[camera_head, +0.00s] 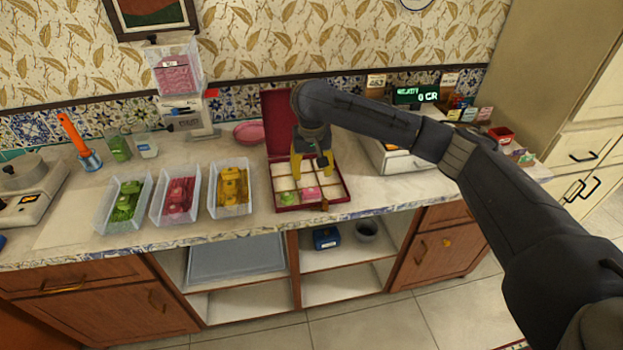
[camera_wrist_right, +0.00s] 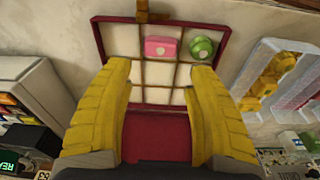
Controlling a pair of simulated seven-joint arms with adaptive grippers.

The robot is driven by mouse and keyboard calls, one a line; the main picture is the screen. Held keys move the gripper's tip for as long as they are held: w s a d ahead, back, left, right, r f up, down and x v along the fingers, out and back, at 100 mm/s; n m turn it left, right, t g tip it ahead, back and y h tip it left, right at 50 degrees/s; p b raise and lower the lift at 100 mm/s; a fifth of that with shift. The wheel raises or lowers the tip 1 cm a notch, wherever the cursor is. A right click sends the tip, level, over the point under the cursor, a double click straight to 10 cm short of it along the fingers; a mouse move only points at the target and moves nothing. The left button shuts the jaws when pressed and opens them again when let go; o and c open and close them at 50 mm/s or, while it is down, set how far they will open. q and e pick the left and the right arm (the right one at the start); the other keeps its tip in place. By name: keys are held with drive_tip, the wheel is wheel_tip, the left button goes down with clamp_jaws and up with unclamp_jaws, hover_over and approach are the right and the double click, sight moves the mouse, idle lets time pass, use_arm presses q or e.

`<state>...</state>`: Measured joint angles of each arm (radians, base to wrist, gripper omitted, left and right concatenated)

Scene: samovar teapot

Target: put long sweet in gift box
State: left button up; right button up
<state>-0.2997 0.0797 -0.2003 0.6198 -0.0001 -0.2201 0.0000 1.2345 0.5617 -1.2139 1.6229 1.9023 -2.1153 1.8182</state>
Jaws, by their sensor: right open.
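The red gift box (camera_head: 345,190) stands open on the counter with its lid (camera_head: 276,115) raised at the back. Its pale compartments are divided into a grid. A green round sweet (camera_head: 287,197) and a pink block sweet (camera_head: 309,193) sit in front-row compartments; in the right wrist view they show as pink (camera_wrist_right: 160,48) and green (camera_wrist_right: 202,48). Yellow sweets (camera_head: 232,183) lie in a clear bin left of the box; their exact shape is unclear. My right gripper (camera_head: 311,168) is over the box, yellow fingers apart, with nothing seen between them (camera_wrist_right: 160,68). My left gripper is out of view.
Clear bins of red sweets (camera_head: 178,195) and green sweets (camera_head: 127,200) stand further left. A scale (camera_head: 187,115) and a pink bowl (camera_head: 249,132) are behind. A cash register (camera_head: 392,158) stands right of the box, under my right arm.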

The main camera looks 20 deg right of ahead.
drive_tip(key=shift+s+r, duration=0.1)
drive_tip(key=shift+r, duration=0.9)
idle(0.4)
